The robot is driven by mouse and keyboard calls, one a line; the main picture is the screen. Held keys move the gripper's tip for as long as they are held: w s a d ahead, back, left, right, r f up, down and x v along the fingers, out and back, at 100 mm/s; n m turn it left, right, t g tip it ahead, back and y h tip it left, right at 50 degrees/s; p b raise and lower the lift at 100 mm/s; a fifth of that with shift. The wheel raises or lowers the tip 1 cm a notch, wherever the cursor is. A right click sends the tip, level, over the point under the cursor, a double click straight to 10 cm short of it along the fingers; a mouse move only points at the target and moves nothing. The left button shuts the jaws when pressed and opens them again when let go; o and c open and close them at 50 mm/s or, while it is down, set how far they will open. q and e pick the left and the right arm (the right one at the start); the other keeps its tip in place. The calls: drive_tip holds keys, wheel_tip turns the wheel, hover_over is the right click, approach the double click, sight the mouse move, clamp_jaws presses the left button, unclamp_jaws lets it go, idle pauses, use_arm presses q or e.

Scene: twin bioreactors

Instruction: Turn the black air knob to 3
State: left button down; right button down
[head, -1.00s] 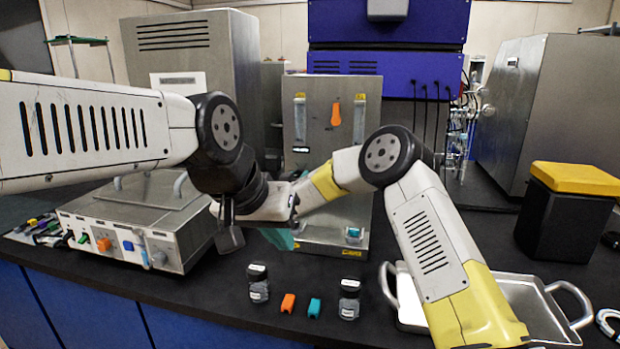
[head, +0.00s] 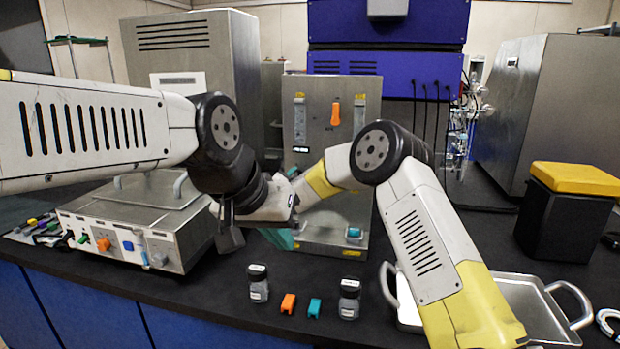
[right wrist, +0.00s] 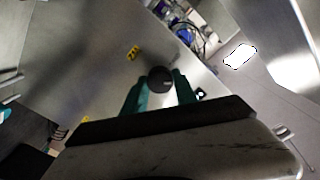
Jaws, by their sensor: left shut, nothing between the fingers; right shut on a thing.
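The black air knob (right wrist: 160,79) is round and shows in the right wrist view, in front of a grey metal panel. My right gripper (right wrist: 160,88) has its teal fingers on either side of the knob, shut on it. A small pale mark shows on the knob; its setting is too small to read. In the head view the knob is hidden behind my arms, and a bit of teal at my right gripper (head: 293,172) shows against the grey panel (head: 322,88). My left gripper (head: 280,239) is lower, shut and empty, pointing down in front of the panel.
The panel carries two flow tubes and an orange part (head: 335,113). A metal tray (head: 535,310) lies at right. My forearms cross closely.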

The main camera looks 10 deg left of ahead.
drive_tip(key=m, duration=2.6)
drive_tip(key=shift+f, duration=0.15)
drive_tip(key=shift+m, duration=0.4)
drive_tip(key=c, duration=1)
unclamp_jaws()
drive_tip(key=shift+o, duration=0.2)
drive_tip(key=s, duration=0.8)
drive_tip(key=shift+a, duration=0.15)
